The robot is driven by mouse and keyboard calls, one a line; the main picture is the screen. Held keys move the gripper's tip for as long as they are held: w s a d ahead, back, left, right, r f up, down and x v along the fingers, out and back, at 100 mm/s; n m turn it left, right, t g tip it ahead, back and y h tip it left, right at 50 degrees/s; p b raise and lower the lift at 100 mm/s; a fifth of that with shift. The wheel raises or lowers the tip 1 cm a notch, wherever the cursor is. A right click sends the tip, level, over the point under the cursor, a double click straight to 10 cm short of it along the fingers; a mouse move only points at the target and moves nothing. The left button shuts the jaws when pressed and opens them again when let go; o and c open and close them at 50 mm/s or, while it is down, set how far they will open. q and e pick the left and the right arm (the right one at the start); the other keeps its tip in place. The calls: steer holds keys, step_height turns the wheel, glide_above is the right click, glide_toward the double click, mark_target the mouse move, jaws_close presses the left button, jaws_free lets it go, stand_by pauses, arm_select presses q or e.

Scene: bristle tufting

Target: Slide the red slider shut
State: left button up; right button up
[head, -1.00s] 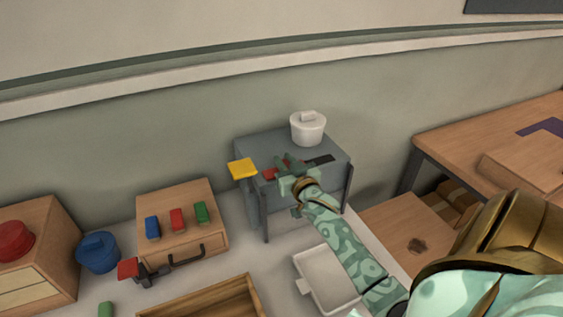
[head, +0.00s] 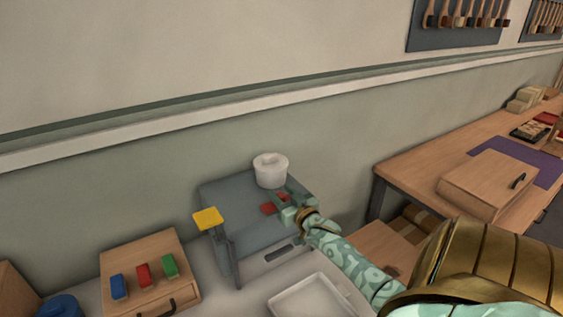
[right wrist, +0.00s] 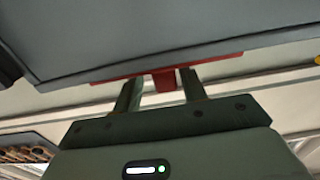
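In the right wrist view, the slider's red plate (right wrist: 215,62) lies along the box's edge. Its red tab sits between the two fingers of my right gripper (right wrist: 160,85). The fingers stand apart, with a gap visible on each side of the tab. No dark slot shows beside the slider. My left gripper is not in view.
The white pot (head: 271,170) stands on the back of the box, close to my right gripper. A white tray (head: 318,300) lies in front. A wooden box with coloured blocks (head: 150,268) stands left.

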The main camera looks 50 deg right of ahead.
steer(key=shift+a, duration=0.1)
steer(key=shift+s+a, duration=0.15)
steer(key=shift+s, duration=0.15)
steer(key=p+v, duration=0.1)
steer(key=v, duration=1.4)
steer(key=shift+s+p, duration=0.3)
steer(key=shift+p, duration=0.1)
